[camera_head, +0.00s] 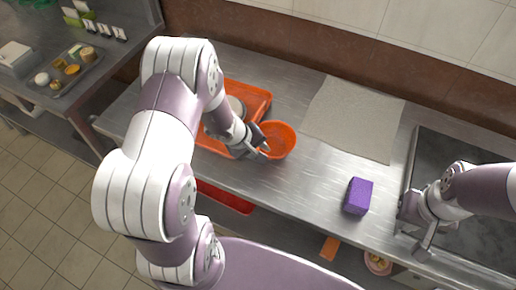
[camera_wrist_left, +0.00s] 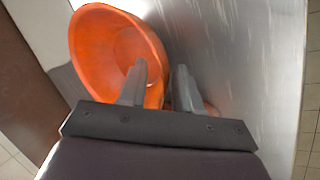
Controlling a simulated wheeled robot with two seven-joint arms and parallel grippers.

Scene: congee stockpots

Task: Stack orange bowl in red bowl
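The orange bowl (camera_head: 280,141) stands on the steel counter, right of an orange tray. My left gripper (camera_head: 264,149) is at the bowl's near side. In the left wrist view the orange bowl (camera_wrist_left: 112,50) shows its inside, and the left gripper (camera_wrist_left: 162,72) has its fingers apart. One finger overlaps the bowl and the other is beside it, with the near rim between them. A small reddish patch shows behind the outer finger. I cannot make out a separate red bowl; my left arm covers part of the counter. My right gripper (camera_head: 416,230) is open and empty at the right.
The orange tray (camera_head: 258,100) holds a pale round dish, partly hidden by my arm. A purple box (camera_head: 358,196) stands between the grippers. A grey cloth (camera_head: 352,118) lies behind it, and a dark recessed surface (camera_head: 450,150) is at the right.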

